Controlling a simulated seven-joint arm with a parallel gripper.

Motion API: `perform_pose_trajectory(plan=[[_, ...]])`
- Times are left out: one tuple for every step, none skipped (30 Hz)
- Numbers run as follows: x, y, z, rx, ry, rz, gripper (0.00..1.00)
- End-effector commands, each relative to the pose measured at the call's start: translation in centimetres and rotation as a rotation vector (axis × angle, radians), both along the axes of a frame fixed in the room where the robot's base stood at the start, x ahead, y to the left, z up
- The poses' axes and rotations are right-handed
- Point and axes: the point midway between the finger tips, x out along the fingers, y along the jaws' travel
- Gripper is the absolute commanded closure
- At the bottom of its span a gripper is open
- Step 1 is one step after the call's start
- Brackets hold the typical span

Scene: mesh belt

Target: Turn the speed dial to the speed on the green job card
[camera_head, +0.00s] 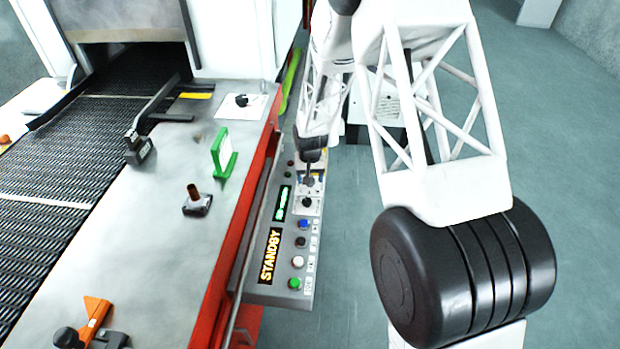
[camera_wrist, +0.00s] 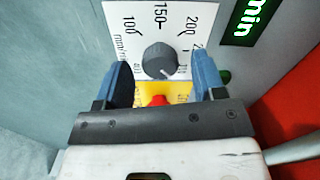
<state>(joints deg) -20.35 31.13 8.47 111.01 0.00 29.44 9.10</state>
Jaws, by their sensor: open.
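The speed dial (camera_wrist: 160,60) is a dark grey round knob on a white scale plate in the wrist view. Marks 100, 150 and 200 show along its far side; other numbers are partly cut off or hidden. A pale pointer line on the knob seems to point toward the lower right. My gripper (camera_wrist: 163,66) is open, with one blue finger on each side of the dial; contact is not clear. In the head view my gripper (camera_head: 310,165) is over the far end of the control panel. A green card holder (camera_head: 223,153) stands on the machine top; its writing is not readable.
The control panel (camera_head: 262,291) has a lit STANDBY display (camera_head: 270,256), a green display (camera_head: 282,203), another black knob (camera_head: 307,202) and several buttons. A red button (camera_wrist: 158,100) on yellow sits close below the dial. The mesh belt (camera_head: 50,225) lies left.

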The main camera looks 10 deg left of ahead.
Motion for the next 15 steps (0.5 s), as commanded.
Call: perform_pose_trajectory(plan=[[0.01, 0.00, -0.22, 0.000, 0.000, 0.000, 0.37], [0.01, 0.00, -0.32, 0.000, 0.000, 0.000, 0.37], [0.02, 0.00, -0.42, 0.000, -0.001, 0.000, 0.37], [0.02, 0.01, -0.49, 0.000, -0.001, 0.000, 0.37], [0.02, 0.01, -0.53, 0.000, -0.001, 0.000, 0.37], [0.02, 0.01, -0.58, 0.000, -0.001, 0.000, 0.37], [0.03, 0.02, -0.59, 0.000, -0.001, 0.000, 0.37], [0.03, 0.02, -0.60, 0.000, -0.001, 0.000, 0.37], [0.03, 0.02, -0.60, 0.000, -0.001, 0.000, 0.37], [0.03, 0.01, -0.60, 0.000, -0.001, 0.000, 0.37], [0.02, 0.00, -0.60, 0.000, -0.001, 0.000, 0.37], [0.02, 0.00, -0.60, 0.000, -0.001, 0.000, 0.37], [0.03, 0.01, -0.60, 0.000, -0.001, 0.000, 0.37], [0.02, 0.00, -0.60, 0.000, -0.001, 0.000, 0.37], [0.02, 0.00, -0.60, 0.000, -0.001, 0.000, 0.43]])
